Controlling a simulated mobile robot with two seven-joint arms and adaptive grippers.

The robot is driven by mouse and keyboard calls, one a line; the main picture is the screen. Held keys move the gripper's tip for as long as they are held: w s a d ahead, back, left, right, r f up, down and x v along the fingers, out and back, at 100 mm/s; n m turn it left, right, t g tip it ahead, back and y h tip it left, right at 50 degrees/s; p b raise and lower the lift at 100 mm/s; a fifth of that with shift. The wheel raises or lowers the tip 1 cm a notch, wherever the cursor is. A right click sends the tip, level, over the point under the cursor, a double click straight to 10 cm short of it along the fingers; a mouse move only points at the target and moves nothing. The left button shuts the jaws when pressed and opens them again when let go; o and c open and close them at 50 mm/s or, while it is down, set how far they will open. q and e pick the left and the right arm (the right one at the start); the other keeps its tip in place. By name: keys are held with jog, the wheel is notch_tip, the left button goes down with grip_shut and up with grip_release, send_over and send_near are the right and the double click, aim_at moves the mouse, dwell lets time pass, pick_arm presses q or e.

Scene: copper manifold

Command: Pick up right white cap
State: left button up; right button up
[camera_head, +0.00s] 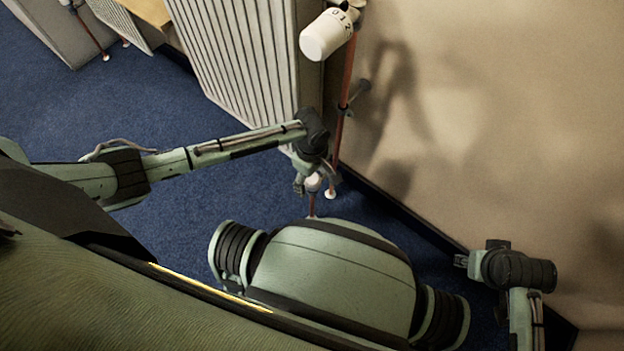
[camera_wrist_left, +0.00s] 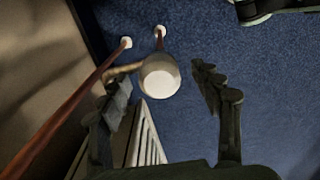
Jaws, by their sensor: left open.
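A round white cap (camera_wrist_left: 160,77) sits at the end of a short copper-coloured pipe in the left wrist view. It lies between the spread fingers of my left gripper (camera_wrist_left: 162,82), with gaps at both sides. In the head view the cap (camera_head: 314,182) shows small beside my left gripper (camera_head: 303,184), which points down near the wall and radiator. The left gripper is open and holds nothing. My right gripper (camera_head: 461,261) is at the lower right, away from the cap; its fingers are too small to read.
A white numbered valve head (camera_head: 328,36) and a ribbed radiator (camera_head: 240,60) stand above and behind the gripper. A copper pipe (camera_head: 343,105) runs down along the beige wall (camera_head: 480,120) to a white floor collar (camera_head: 330,194). Blue carpet (camera_head: 120,90) is open at the left.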

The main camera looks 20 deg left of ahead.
pick_arm(q)
jog(key=shift+c, duration=0.4)
jog(key=c, duration=1)
jog(key=shift+o, duration=0.2)
